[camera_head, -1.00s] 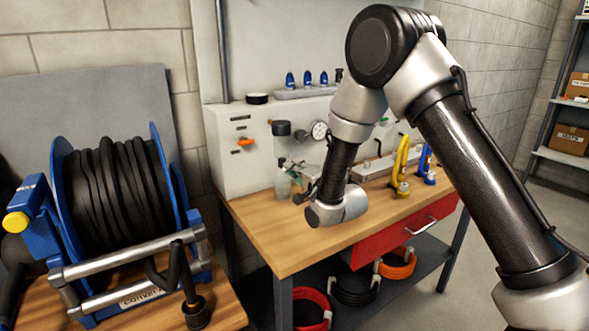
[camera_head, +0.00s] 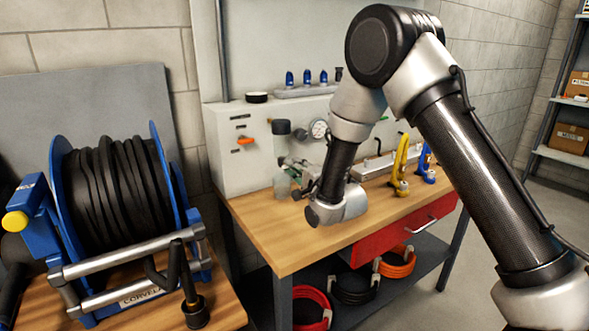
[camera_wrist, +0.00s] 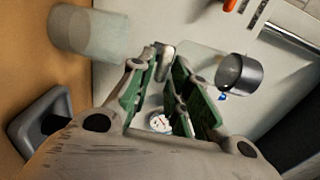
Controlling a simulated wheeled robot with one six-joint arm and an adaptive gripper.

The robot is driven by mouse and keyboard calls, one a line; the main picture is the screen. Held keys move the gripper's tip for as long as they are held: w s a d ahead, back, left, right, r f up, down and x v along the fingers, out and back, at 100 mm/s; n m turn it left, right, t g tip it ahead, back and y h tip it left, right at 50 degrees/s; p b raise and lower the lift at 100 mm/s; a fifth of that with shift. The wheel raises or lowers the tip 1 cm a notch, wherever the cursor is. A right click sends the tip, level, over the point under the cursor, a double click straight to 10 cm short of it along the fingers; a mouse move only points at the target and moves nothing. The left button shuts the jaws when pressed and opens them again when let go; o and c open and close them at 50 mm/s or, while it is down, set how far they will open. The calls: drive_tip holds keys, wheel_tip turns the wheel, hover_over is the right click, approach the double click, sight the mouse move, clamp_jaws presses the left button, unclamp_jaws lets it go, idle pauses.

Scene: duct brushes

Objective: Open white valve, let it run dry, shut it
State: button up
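My gripper (camera_wrist: 164,78) is open, its two green-padded fingers apart and pointing at the white panel. A small pale metallic piece (camera_wrist: 165,62) shows at the fingertips; I cannot tell whether it is the white valve or whether the fingers touch it. A clear bowl (camera_wrist: 92,33) is to the left of the fingers, and it also shows in the head view (camera_head: 282,184) below a dark cap (camera_head: 281,127). A pressure gauge (camera_wrist: 158,122) shows between the fingers, and also in the head view (camera_head: 319,129). My wrist partly hides the gripper in the head view.
The white panel (camera_head: 225,165) has an orange lever (camera_head: 245,140). The wooden bench (camera_head: 270,235) is bare in front. Yellow (camera_head: 401,165) and blue (camera_head: 425,165) fittings stand to the right. A hose reel (camera_head: 115,190) stands at the left.

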drive_tip(key=shift+o, duration=0.6)
drive_tip(key=v, duration=1.2)
